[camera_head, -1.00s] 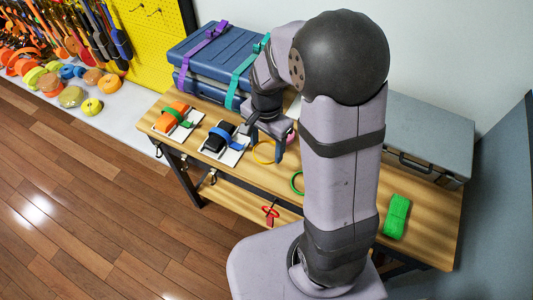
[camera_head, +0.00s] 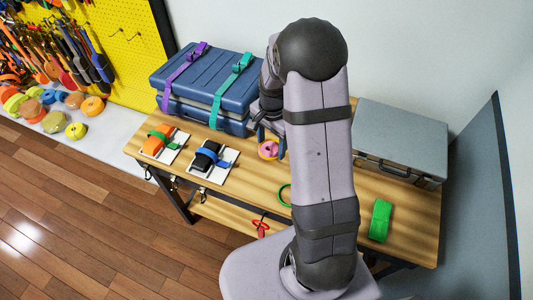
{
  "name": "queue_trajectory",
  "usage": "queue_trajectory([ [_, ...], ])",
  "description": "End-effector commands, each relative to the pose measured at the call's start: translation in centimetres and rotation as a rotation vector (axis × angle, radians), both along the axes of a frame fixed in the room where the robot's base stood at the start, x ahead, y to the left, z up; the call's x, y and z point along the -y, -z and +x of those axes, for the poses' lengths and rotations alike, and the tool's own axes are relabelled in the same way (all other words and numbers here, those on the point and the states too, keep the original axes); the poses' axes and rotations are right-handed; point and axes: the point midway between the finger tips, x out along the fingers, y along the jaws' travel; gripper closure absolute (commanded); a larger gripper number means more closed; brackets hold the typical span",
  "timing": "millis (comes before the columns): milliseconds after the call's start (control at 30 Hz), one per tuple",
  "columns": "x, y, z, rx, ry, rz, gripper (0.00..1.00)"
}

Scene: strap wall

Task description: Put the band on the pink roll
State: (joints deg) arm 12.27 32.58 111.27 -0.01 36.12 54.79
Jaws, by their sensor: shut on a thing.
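The pink roll (camera_head: 270,147) stands on the wooden bench just left of my upright arm link. A yellow band (camera_head: 262,154) shows along its left and lower edge. From this view I cannot tell whether the band goes all the way round the roll or lies against it. My gripper (camera_head: 268,135) is directly over the roll, shut on the yellow band; the grip itself is small and partly hidden by my arm.
A green ring (camera_head: 284,194) lies partly behind my arm. A green roll (camera_head: 380,220) and a grey case (camera_head: 400,135) are at right. White trays with an orange roll (camera_head: 155,144) and a black roll (camera_head: 206,155) are at left. Blue cases (camera_head: 215,85) stand behind.

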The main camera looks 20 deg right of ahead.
Motion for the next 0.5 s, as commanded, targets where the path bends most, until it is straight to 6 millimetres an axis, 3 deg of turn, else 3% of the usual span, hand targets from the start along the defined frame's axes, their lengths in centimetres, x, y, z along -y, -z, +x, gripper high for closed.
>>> queue_trajectory([
  [100,0.5,-0.7,2.4,0.004,-0.037,-0.001,0.6],
  [233,0.8,-1.6,4.0,0.002,-0.075,0.0,0.6],
  [500,0.8,-1.8,4.0,-0.001,-0.161,0.001,0.6],
])
